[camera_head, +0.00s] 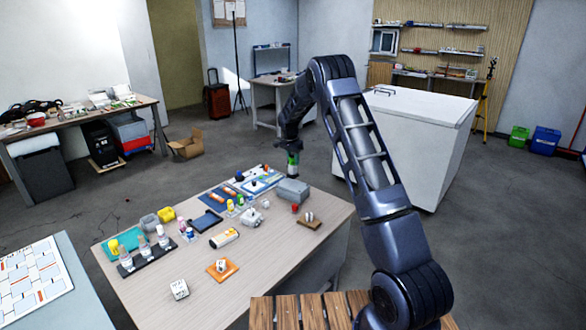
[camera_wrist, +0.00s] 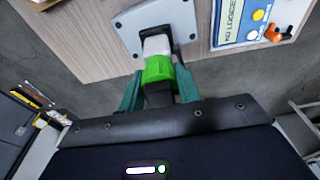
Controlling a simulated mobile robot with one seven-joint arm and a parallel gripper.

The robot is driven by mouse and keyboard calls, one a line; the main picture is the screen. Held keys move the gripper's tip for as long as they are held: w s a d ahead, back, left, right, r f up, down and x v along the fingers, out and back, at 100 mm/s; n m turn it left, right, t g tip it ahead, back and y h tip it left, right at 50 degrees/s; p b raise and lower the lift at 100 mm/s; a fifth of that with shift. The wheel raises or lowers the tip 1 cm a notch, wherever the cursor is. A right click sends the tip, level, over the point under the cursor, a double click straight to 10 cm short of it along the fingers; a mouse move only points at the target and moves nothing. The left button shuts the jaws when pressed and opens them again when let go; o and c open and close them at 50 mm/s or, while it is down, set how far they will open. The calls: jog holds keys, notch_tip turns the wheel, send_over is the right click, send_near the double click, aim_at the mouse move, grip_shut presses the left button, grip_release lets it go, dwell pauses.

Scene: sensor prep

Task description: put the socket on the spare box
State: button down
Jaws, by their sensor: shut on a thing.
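The socket, a green and white block (camera_wrist: 158,68), is held between the teal fingers of my gripper (camera_wrist: 159,90) in the wrist view. Its white end points away from the gripper. In the head view my gripper (camera_head: 292,152) points down, with the socket (camera_head: 293,169) below it. The spare box, a grey box (camera_head: 292,194), stands at the table's far right part, directly below the socket. In the wrist view the grey lid (camera_wrist: 126,24) with corner screws lies behind the white end. I cannot tell whether the socket touches the lid.
The wooden table (camera_head: 180,268) also bears a blue-white card (camera_head: 258,178), a white block on an orange mat (camera_head: 221,267), a yellow-white cylinder (camera_head: 224,238), bottles on a dark strip (camera_head: 145,256) and a red piece (camera_head: 295,208). The table's near right part is clear.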

aim_at(293, 167)
jog(key=shift+f, duration=2.2)
jog(key=shift+f, duration=0.15)
jog(key=c, duration=1)
grip_release()
jog(key=r, duration=0.4)
jog(key=s+r, duration=0.1)
jog(key=r, duration=0.3)
jog(key=a+r, duration=0.1)
jog(key=r, duration=0.3)
jog(key=shift+s+r, duration=0.15)
jog(key=shift+s, duration=0.05)
